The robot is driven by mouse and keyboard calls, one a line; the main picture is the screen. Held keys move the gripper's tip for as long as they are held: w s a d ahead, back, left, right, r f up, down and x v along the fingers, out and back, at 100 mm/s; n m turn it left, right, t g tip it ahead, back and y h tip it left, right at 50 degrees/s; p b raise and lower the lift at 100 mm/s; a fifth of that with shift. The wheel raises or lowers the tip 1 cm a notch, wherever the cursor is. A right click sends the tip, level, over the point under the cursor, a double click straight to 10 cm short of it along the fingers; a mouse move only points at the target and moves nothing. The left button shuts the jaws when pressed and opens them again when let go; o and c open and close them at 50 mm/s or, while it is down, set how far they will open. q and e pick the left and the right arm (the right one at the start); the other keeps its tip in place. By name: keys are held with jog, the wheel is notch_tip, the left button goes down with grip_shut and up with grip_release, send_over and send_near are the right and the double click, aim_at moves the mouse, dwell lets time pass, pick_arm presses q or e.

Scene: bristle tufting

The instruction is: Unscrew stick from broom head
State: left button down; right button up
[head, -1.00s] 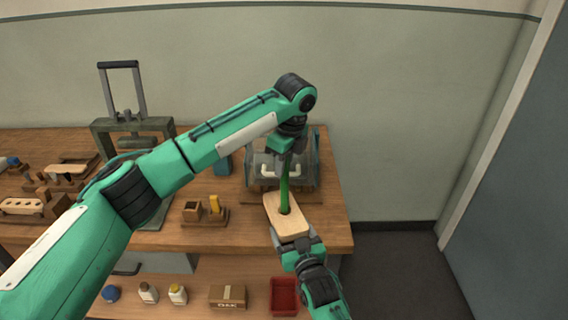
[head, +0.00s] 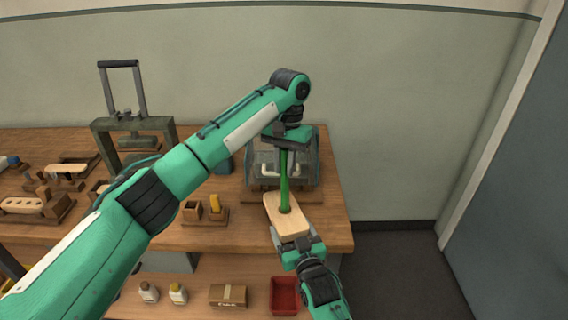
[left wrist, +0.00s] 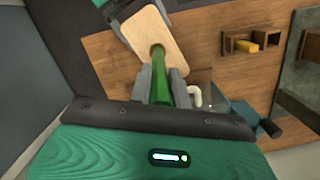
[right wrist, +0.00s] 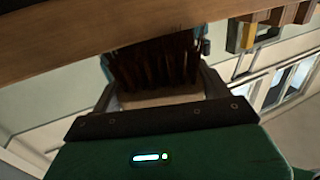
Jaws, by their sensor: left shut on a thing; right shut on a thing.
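The green stick (head: 284,180) stands nearly upright, its lower end in the hole of the pale wooden broom head (head: 279,216). I cannot tell how deep it sits. My left gripper (head: 285,148) is shut on the stick's upper part; the left wrist view shows the stick (left wrist: 158,62) between the two fingers, running down to the broom head (left wrist: 150,27). My right gripper (head: 296,240) is shut on the near end of the broom head. In the right wrist view the dark bristles (right wrist: 155,62) hang between its fingers.
A grey clear-sided box (head: 262,165) stands just behind the stick. A small wooden holder with a yellow piece (head: 214,205) is to the left on the workbench (head: 240,235). A red bin (head: 284,296) and a carton (head: 228,296) lie on the lower shelf.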

pick_arm(q)
jog(key=n+h, duration=0.1)
jog(key=n, duration=0.7)
jog(key=shift+d, duration=0.15)
jog(key=n, duration=0.3)
jog(key=n+h, duration=0.1)
jog(key=n, duration=0.2)
jog(key=shift+w+n+t, duration=0.1)
jog(key=shift+n+t, duration=0.2)
jog(key=shift+n, duration=0.1)
jog(key=n+t, duration=0.1)
jog(key=n, duration=0.5)
jog(key=shift+w+n, duration=0.1)
jog(key=shift+n, duration=0.3)
jog(key=n, duration=0.6)
jog(key=shift+r+t, duration=0.1)
jog(key=shift+t, duration=0.3)
jog(key=c, duration=1.3)
grip_release()
jog(key=shift+r, duration=0.1)
